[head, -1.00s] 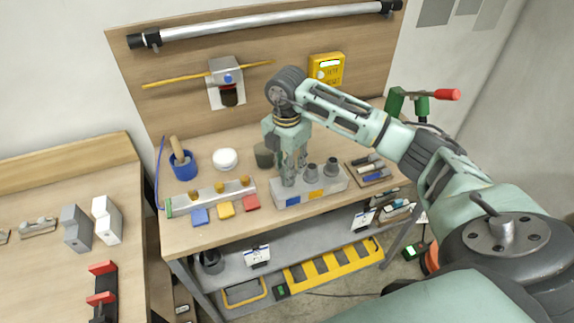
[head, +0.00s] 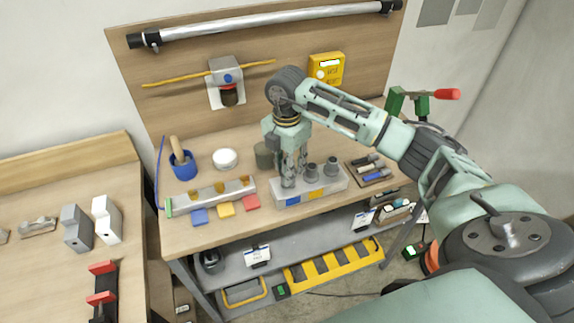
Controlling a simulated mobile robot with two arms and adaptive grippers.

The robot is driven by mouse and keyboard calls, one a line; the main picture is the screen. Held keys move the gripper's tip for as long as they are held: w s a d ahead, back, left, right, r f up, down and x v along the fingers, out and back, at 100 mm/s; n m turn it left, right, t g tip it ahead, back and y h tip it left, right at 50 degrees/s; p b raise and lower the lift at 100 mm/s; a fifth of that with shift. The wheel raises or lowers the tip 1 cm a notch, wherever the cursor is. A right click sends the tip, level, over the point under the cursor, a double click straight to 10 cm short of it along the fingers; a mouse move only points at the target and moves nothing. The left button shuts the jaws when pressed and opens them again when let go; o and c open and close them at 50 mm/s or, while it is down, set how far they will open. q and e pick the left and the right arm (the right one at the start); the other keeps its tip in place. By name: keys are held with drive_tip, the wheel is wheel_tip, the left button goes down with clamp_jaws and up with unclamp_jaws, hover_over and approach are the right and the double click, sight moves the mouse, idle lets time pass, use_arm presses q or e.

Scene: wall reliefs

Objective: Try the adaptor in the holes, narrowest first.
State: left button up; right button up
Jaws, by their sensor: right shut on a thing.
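My right gripper (head: 293,174) points straight down over the left end of a pale grey block (head: 338,188) on the bench. It is shut on a grey adaptor (head: 288,181), which stands at that end and is mostly hidden by the fingers. Two more dark grey round adaptors, one in the middle (head: 311,171) and one at the right (head: 331,166), stand on the block. The block has blue and yellow labels on its front. A pale bar (head: 235,188) with brass-coloured recesses lies to the left. My left gripper is out of view.
Blue (head: 200,216), yellow (head: 226,209) and red (head: 251,202) tiles lie before the bar. A blue mortar (head: 183,168), a white bowl (head: 225,159) and a dark cylinder (head: 263,156) stand behind. A tool tray (head: 388,178) is right of the block.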

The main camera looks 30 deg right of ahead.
drive_tip(key=shift+f+b, duration=1.4)
drive_tip(key=shift+f, duration=0.65)
drive_tip(key=o, duration=1.2)
wheel_tip(320, 180, up, 12)
drive_tip(key=shift+r, duration=0.1)
drive_tip(key=shift+w, duration=0.1)
